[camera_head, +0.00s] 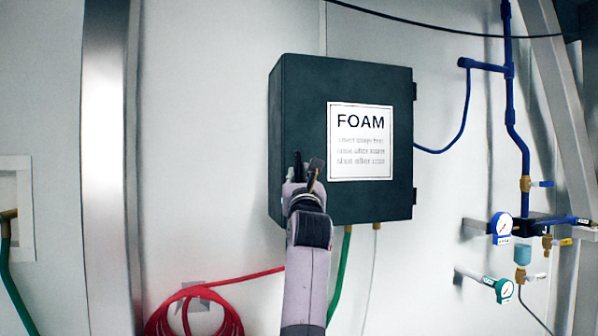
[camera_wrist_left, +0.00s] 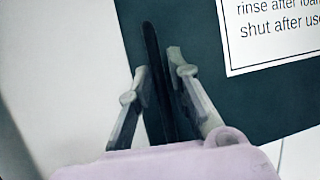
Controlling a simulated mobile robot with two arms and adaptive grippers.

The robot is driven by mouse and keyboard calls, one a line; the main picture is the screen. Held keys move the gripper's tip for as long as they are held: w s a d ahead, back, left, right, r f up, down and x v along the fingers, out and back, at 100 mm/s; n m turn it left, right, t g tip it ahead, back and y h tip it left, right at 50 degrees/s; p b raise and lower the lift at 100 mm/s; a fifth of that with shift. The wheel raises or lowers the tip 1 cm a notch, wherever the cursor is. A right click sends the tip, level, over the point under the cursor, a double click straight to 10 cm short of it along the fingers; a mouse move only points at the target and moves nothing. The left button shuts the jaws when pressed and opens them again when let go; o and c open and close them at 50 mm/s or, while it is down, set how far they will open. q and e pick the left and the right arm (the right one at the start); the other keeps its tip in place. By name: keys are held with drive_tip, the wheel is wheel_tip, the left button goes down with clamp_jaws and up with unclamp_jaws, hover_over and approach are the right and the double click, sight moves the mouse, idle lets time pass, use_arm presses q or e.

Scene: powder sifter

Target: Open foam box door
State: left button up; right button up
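The dark foam box (camera_head: 300,100) is mounted on the wall, and its front door with a white FOAM label (camera_head: 361,142) looks closed. Hinges show along the door's right edge. A dark upright door handle (camera_wrist_left: 152,45) stands near the door's left edge. My left gripper (camera_head: 306,172) is at the lower left of the door. My arm hides part of the box's lower left. My right gripper is not in view.
A green hose (camera_head: 340,275) and a thin pale tube hang below the box. A coiled red hose (camera_head: 195,310) is at the lower left. Blue pipes (camera_head: 510,90) and gauges (camera_head: 501,228) are at the right. A metal post (camera_head: 108,160) stands left of the box.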

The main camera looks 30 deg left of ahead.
use_arm(q)
drive_tip(key=shift+c, duration=0.3)
clamp_jaws()
idle(0.5)
